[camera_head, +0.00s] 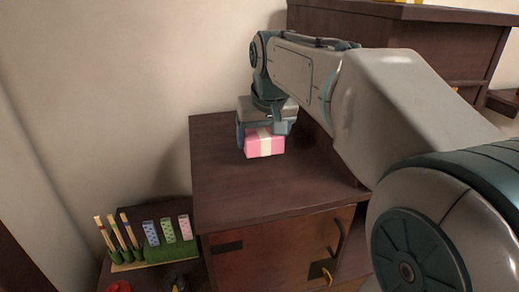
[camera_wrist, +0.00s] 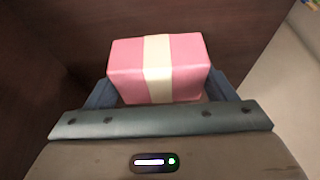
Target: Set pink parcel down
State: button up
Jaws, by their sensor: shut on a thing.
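The pink parcel (camera_head: 264,144) is a small pink box with a cream band. In the head view it is at the dark wooden cabinet top (camera_head: 235,185), near its back. My gripper (camera_head: 265,135) is shut on the parcel from above, with a finger at each side. In the wrist view the parcel (camera_wrist: 160,68) sits level between the blue fingers. I cannot tell whether its underside touches the wood or is slightly above it.
A taller dark wooden unit (camera_head: 440,38) stands at the right behind my arm. A lower stand at the left holds a green rack (camera_head: 158,252) with several sticks and patterned blocks. The front and left of the cabinet top are clear. A pale wall (camera_head: 120,90) is behind.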

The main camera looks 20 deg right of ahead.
aim_at(262, 152)
jog(key=shift+f, duration=2.1)
jog(key=shift+f, duration=0.15)
jog(key=o, duration=1)
jog(key=shift+o, duration=0.2)
jog(key=v, duration=1.2)
